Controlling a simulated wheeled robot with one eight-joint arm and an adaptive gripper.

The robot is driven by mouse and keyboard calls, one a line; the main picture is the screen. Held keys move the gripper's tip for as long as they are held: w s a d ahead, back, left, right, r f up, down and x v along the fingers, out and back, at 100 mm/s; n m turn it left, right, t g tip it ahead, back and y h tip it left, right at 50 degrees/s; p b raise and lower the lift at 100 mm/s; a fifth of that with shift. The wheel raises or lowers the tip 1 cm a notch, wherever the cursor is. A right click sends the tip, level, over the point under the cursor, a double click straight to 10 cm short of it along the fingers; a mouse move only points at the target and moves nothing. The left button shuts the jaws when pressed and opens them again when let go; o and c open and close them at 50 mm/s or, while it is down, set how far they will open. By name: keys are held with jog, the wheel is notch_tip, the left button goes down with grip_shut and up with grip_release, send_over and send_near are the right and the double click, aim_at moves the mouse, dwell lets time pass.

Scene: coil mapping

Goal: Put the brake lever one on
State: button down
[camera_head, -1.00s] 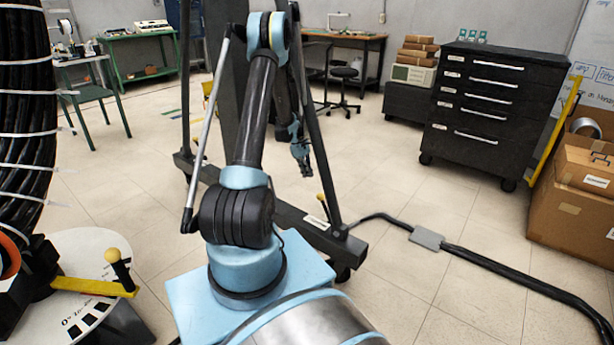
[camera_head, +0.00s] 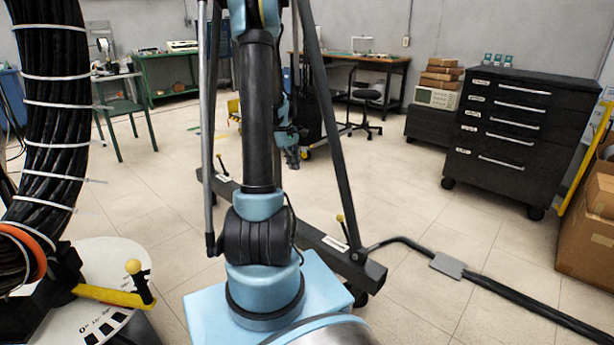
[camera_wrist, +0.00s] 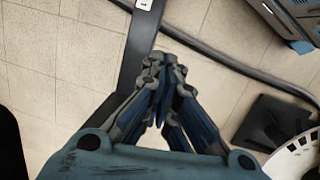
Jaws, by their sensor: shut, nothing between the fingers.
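A small lever with a yellow knob (camera_head: 340,218) stands near the front right end of the dark stand base, beside a white label. A similar yellow-knobbed lever (camera_head: 219,158) stands farther back on the left part of the base. I cannot tell which is brake lever one. My gripper (camera_head: 292,158) hangs beyond my arm, partly hidden by it, above and apart from the stand. In the wrist view my gripper (camera_wrist: 160,68) is shut and empty, its fingertips beside a dark stand bar (camera_wrist: 142,45) in the picture. No lever is clear there.
A round white dial table (camera_head: 75,325) with a yellow-handled lever (camera_head: 138,283) is at the lower left, beside a large black coil (camera_head: 50,140). A thick cable (camera_head: 525,308) crosses the floor on the right. A drawer cabinet (camera_head: 530,130) stands behind open floor.

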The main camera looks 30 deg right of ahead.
jog(key=s+a+r+m+t, duration=0.1)
jog(key=s+a+r, duration=0.45)
jog(key=a, duration=0.45)
jog(key=s+a+r+m+t, duration=0.1)
jog(key=s+a+r, duration=0.5)
jog(key=a, duration=0.4)
jog(key=s+a+f+m+y, duration=0.1)
jog(key=s+a+f, duration=0.2)
jog(key=s+a, duration=0.2)
jog(key=s+a+f+m+t+y, duration=0.1)
jog(key=s+a+f, duration=0.3)
jog(key=s, duration=0.8)
jog(key=shift+s+a+t, duration=0.3)
jog(key=shift+a, duration=1)
